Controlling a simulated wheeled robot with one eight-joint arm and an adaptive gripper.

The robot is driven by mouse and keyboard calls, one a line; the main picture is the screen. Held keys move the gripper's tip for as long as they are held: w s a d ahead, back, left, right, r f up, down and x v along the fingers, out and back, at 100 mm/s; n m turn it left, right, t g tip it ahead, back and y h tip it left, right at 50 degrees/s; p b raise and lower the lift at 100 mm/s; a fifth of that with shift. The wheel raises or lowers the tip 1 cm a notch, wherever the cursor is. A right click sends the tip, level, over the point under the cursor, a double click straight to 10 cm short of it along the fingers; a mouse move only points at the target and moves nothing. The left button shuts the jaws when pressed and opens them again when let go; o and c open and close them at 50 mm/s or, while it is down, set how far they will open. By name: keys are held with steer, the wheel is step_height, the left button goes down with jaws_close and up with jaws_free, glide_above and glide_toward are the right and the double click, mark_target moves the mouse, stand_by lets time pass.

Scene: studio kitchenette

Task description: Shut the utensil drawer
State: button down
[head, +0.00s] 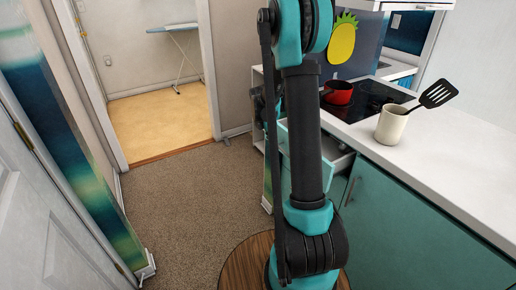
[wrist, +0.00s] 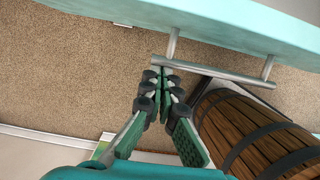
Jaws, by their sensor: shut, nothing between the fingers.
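The utensil drawer (head: 341,160) stands pulled out from the teal counter in the head view, its pale inside partly visible. My arm hides much of its front. In the wrist view the teal drawer front (wrist: 240,22) crosses the top, with a metal bar handle (wrist: 215,69) on two posts. My gripper (wrist: 166,74) is shut and empty. Its fingertips are close to the left end of the handle bar; I cannot tell whether they touch it.
The white countertop (head: 435,165) holds a cream mug (head: 391,126) with a black slotted spatula (head: 438,94) and a red pot (head: 339,92) on the black cooktop (head: 370,103). Brown carpet (head: 190,200) is clear to the left, towards an open doorway.

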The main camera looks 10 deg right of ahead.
steer(key=w+d, duration=0.1)
steer(key=d, duration=0.3)
steer(key=w+d, duration=0.1)
steer(key=d, duration=0.3)
steer(key=w+d, duration=0.2)
steer(key=d, duration=0.2)
steer(key=shift+w+d, duration=0.1)
steer(key=shift+d, duration=0.35)
